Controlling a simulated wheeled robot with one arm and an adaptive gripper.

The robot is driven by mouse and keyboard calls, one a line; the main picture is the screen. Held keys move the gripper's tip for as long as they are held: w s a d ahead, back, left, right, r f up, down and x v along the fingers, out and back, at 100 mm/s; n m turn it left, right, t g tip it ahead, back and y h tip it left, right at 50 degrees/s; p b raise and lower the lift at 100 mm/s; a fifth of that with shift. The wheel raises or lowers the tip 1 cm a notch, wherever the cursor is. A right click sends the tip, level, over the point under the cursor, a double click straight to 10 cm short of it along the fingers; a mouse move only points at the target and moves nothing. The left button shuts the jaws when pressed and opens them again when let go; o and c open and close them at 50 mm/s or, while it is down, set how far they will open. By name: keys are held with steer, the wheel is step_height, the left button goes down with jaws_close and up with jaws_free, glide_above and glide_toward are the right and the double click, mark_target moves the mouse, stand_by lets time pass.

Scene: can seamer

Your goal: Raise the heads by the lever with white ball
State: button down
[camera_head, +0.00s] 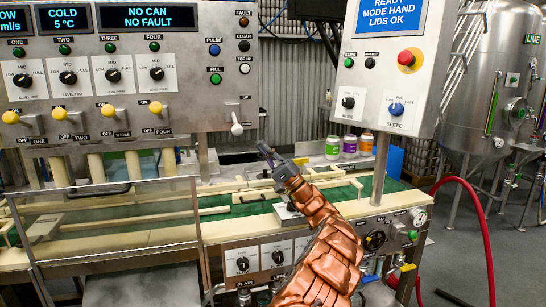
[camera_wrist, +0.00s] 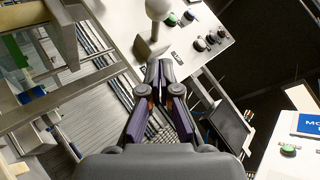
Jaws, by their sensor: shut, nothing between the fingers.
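The lever with the white ball (camera_head: 236,128) sits at the lower right of the steel filler panel, below a small "UP" label. In the wrist view its white ball (camera_wrist: 158,9) shows at the top edge, with its stem and metal mount below. My gripper (camera_head: 265,150) is in front of the panel, below and right of the lever in the head view. In the wrist view my gripper (camera_wrist: 160,72) has its dark fingertips together, empty, pointing at the panel near the lever's mount. I see no contact with the lever.
Several yellow-knobbed levers (camera_head: 157,108) line the panel's lower edge. A control box (camera_head: 385,75) with a red stop button stands at right. Below runs a green conveyor (camera_head: 260,205) with pale rails; a clear guard frame (camera_head: 110,225) stands at left. Several cans (camera_head: 349,146) stand behind.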

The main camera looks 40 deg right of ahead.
mark_target(235, 122)
steer(key=shift+w+a+r+p, duration=0.2)
steer(key=shift+a+r, duration=0.35)
steer(key=shift+a, duration=0.15)
steer(key=shift+w+a+r+p, duration=0.25)
steer(key=shift+a+r, duration=0.35)
steer(key=shift+a, duration=0.15)
steer(key=shift+w+a+r+p, duration=0.15)
steer(key=shift+a+r+p, duration=0.05)
steer(key=shift+a+r, duration=0.45)
steer(key=shift+w+a+f, duration=0.1)
steer(key=shift+a, duration=0.05)
